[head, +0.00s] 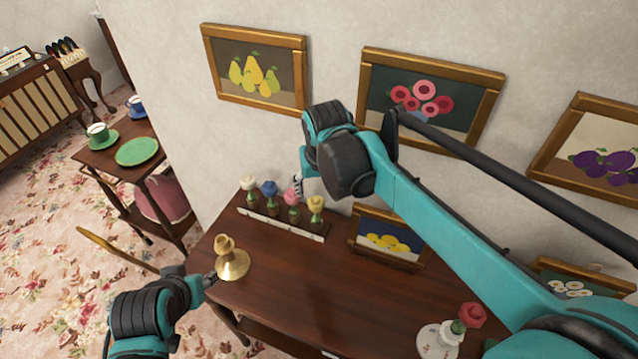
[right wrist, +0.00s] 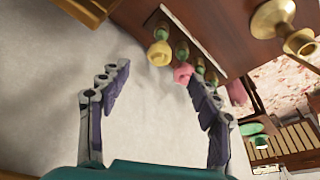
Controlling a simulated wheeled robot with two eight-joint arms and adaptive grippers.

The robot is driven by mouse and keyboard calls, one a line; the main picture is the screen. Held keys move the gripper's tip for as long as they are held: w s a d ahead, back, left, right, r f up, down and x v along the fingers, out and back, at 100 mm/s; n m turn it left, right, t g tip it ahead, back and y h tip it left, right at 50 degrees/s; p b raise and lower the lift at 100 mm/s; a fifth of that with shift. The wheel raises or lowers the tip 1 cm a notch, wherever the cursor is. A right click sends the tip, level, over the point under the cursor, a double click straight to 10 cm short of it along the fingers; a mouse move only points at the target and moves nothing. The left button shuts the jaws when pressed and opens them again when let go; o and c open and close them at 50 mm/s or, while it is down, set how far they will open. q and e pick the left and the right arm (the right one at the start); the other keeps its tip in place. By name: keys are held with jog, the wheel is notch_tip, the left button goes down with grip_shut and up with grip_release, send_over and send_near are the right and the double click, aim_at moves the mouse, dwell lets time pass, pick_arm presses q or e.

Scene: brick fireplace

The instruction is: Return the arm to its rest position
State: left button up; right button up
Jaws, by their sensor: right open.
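My right arm (head: 450,240) reaches in from the right across the wall, above the table. Its gripper (head: 300,178) is mostly hidden behind the wrist in the head view. In the right wrist view the right gripper (right wrist: 160,76) has its two fingers spread wide, with nothing between them but pale wall. The row of flower-like pieces lies beyond the fingertips. My left arm (head: 145,315) comes in at the lower left. Its gripper (head: 207,280) is near the brass candlestick; its fingers are too small to tell open from shut.
The dark wooden table (head: 290,275) carries the brass candlestick (head: 232,262), a white rack (head: 280,222) with several coloured flower-like pieces, a small lemon picture (head: 388,238) and a red flower piece (head: 470,315). Framed pictures hang behind. A side table (head: 105,158) with green dishes stands left.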

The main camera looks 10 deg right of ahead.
jog(key=shift+v, duration=0.8)
jog(key=s+d+f+t, duration=0.2)
jog(key=s+d+f, duration=0.1)
jog(key=s, duration=0.4)
jog(key=s+d+f+t, duration=0.1)
jog(key=s+d+f, duration=0.3)
jog(key=s, duration=0.4)
jog(key=shift+n+t, duration=0.3)
jog(key=shift+t, duration=0.1)
